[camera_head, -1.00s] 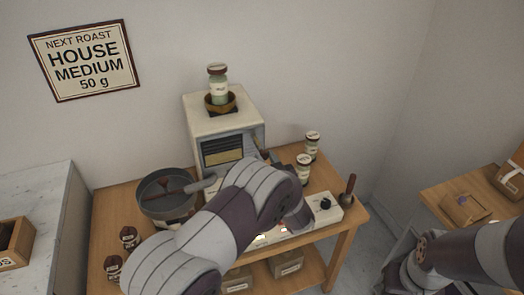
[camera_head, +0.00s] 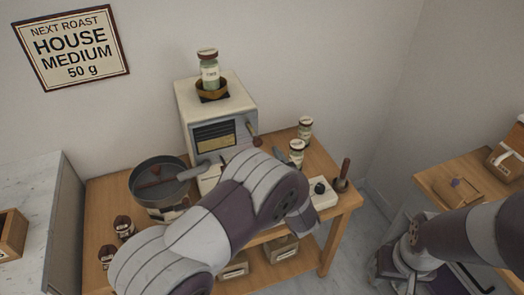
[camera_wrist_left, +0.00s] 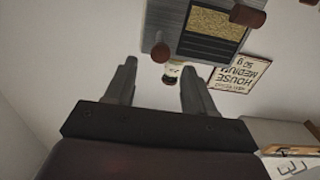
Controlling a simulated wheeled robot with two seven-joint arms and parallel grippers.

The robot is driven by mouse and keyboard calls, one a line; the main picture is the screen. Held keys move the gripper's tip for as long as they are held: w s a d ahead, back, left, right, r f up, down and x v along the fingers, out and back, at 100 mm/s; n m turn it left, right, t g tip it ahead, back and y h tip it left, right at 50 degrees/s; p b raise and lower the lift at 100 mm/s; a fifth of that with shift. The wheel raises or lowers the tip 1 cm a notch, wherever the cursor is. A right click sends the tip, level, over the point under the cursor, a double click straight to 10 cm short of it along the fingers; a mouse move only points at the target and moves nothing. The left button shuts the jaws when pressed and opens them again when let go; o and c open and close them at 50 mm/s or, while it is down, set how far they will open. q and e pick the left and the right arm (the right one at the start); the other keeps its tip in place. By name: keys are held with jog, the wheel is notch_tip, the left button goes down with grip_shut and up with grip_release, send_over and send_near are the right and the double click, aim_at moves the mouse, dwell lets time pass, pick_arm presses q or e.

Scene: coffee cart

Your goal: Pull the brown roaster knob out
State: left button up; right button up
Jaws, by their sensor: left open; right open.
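The brown roaster knob (camera_head: 253,139) sticks out at the right of the pale roaster (camera_head: 216,108) in the head view. In the left wrist view, which is upside down, the round brown knob (camera_wrist_left: 161,53) shows beside the roaster's window. My left gripper (camera_wrist_left: 157,80) is open and empty, with the knob just past its fingertips and slightly apart in the picture; contact is not visible.
A grey pan (camera_head: 160,182) stands left of the roaster. Jars (camera_head: 296,152) and a pale control box (camera_head: 318,191) are at the right of the wooden cart. A second brown handle (camera_wrist_left: 248,16) shows in the left wrist view. A jar (camera_head: 208,68) stands on the roaster.

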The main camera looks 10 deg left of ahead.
pick_arm(q)
jog(key=b+v, duration=0.1)
jog(key=v, duration=0.8)
jog(key=s+d+f+m+g+h, duration=0.5)
jog(key=d+f+m+g+h, duration=0.2)
jog(key=d+f+h, duration=0.3)
jog(key=s+a+r+m+g, duration=0.25)
jog(key=s+a+g, duration=0.55)
jog(key=s+a, duration=0.65)
jog(key=a+r+n+t, duration=0.1)
jog(key=a+r+n, duration=0.1)
jog(key=a, duration=0.4)
jog(key=shift+w+a+r, duration=0.2)
jog(key=shift+w+r, duration=0.3)
jog(key=shift+r, duration=0.3)
